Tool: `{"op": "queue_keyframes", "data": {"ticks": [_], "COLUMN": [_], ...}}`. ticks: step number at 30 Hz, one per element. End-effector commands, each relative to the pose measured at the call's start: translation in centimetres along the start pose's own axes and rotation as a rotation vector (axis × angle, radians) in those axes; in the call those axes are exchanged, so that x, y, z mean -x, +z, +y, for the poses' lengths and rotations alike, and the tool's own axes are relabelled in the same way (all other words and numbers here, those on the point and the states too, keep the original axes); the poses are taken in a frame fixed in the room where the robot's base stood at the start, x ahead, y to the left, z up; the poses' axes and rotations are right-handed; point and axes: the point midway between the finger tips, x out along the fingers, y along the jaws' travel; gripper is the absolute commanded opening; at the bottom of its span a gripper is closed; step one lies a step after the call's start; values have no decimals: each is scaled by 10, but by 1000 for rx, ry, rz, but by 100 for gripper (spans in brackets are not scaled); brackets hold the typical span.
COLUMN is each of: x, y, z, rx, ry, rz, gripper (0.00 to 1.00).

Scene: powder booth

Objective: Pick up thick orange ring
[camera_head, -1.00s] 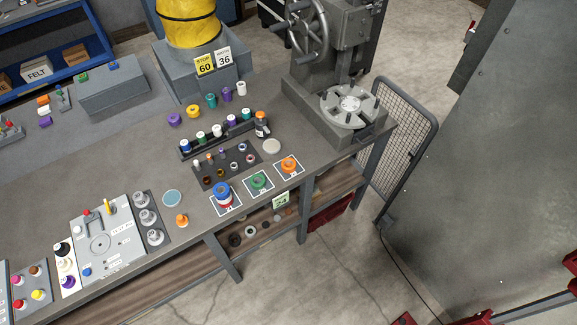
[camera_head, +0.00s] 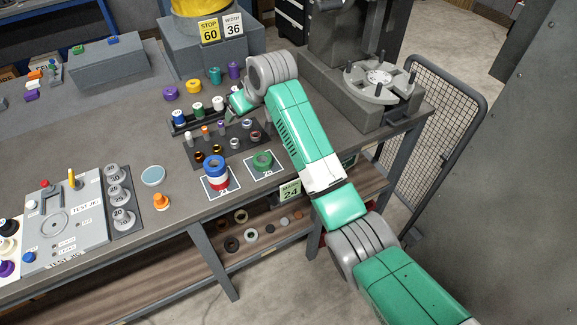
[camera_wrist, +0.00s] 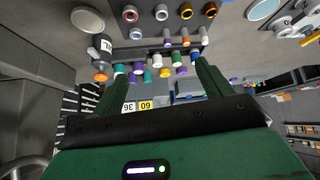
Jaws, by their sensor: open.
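No thick orange ring shows clearly now. In the earlier head view an orange ring lay on the rightmost white-edged card, and my arm now covers that spot. An orange stepped piece (camera_head: 161,202) stands at the front of the bench, left of the cards; I cannot tell if it is a ring. My gripper (camera_wrist: 160,68) is open in the wrist view, with nothing between its two green fingers. In the head view its green end is above the bench near the dark rack (camera_head: 178,128). The wrist view is upside down and shows rack pieces beyond the fingertips.
A blue, white and red stack (camera_head: 216,170) and a green ring (camera_head: 262,161) stand on cards. A dark mat (camera_head: 200,163) holds small rings and pegs. A dark bottle (camera_wrist: 103,45) with an orange cap stands near the rack. A machine with a round table (camera_head: 378,85) is right.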

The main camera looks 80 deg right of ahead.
Motion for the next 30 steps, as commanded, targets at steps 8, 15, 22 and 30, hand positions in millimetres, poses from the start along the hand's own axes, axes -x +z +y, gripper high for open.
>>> {"op": "queue_keyframes", "data": {"ticks": [8,15,22,30], "x": [-47,-53,-72,-113], "y": [125,132,137,156], "z": [137,142,143,147], "rx": [-170,-179,-178,-179], "ry": [49,48,49,49], "rz": [-262,-274,-273,-273], "gripper": [78,78,78,78]}}
